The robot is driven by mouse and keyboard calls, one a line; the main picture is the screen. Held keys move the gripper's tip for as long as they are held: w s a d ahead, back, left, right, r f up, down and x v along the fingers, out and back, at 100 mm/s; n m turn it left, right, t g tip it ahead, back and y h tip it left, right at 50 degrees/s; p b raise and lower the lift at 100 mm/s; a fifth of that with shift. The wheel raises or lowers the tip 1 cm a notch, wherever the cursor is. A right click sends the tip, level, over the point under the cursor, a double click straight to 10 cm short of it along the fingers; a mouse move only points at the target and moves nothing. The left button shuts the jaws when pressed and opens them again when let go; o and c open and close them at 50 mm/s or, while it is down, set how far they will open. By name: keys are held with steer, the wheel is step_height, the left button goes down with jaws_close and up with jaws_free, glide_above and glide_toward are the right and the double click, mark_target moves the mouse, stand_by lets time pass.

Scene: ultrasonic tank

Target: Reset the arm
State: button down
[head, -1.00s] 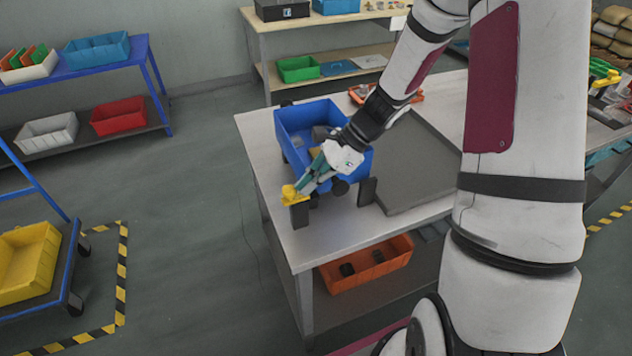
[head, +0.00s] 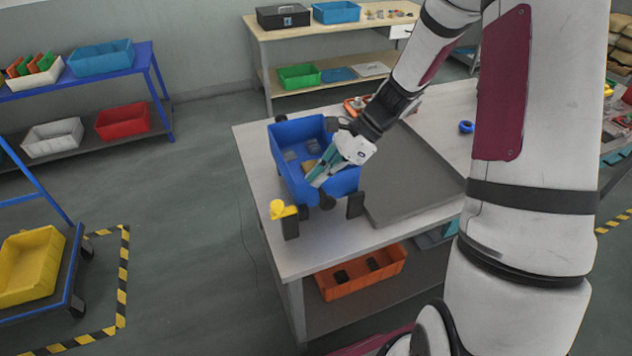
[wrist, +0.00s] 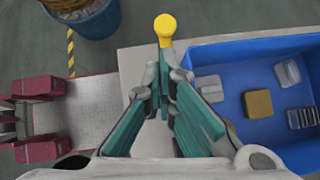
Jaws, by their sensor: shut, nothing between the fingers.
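My gripper (head: 318,178) is shut and empty in the head view, in front of and over the near side of the blue tank (head: 289,167). In the wrist view its teal fingers (wrist: 160,75) come together just below a round yellow knob (wrist: 164,27). The yellow knob also shows in the head view (head: 278,208), on top of a dark post at the table's near left corner. The fingertips are apart from it there. My arm reaches in from the right, bent down at the wrist.
The blue tank holds a tan block (wrist: 258,103) and several grey pieces. A grey mat (head: 415,175) lies on the table (head: 262,240) to the right. An orange bin (head: 365,275) sits on the shelf below. A back bench (head: 330,40) carries more bins.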

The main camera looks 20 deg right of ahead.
steer(key=shift+d+r, duration=0.4)
steer(key=shift+r, duration=0.15)
steer(key=s+a+r+n+t+h+b, duration=0.1)
steer(key=s+r+n+t+h+b, duration=0.3)
steer(key=s+r+n+h, duration=0.4)
steer(key=s+r+n+b, duration=0.1)
steer(key=s+r+n, duration=0.4)
steer(key=r+n, duration=0.3)
steer(key=shift+s+a+r+n+b, duration=0.3)
steer(key=shift+s+n+b, duration=0.1)
steer(key=shift+n, duration=1.5)
